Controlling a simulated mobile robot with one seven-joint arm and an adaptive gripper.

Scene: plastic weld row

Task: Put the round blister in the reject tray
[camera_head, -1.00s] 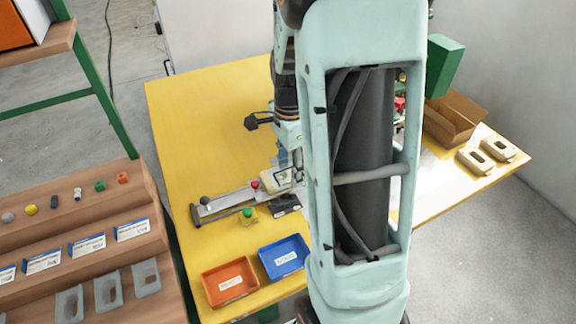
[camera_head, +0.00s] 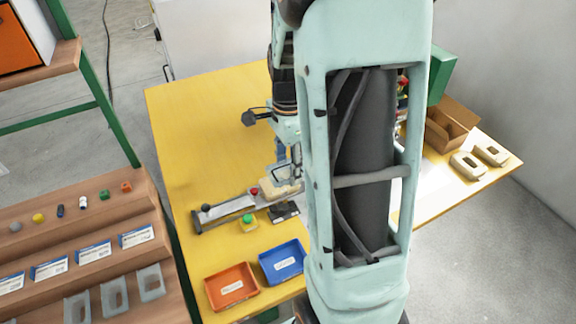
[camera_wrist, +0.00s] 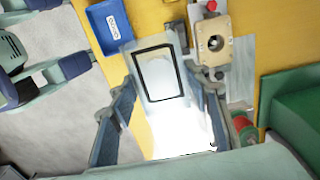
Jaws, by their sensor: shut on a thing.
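My gripper (camera_wrist: 162,88) is shut on a clear, see-through piece (camera_wrist: 126,62), which looks like the blister; its round shape is hard to make out. In the wrist view it spans the fingertips, over a black-framed pale rectangle (camera_wrist: 160,46). In the head view my gripper (camera_head: 283,172) is above the table by the fixture, partly behind my arm. An orange tray (camera_head: 232,286) and a blue tray (camera_head: 283,262) sit side by side at the table's near edge. The blue tray also shows in the wrist view (camera_wrist: 112,28). Their labels are too small to read.
A slide fixture (camera_head: 225,210) with a beige block (camera_wrist: 212,40) stands beside my gripper. A cardboard box (camera_head: 452,125) and beige parts (camera_head: 468,166) are at right. The yellow table's left side is clear.

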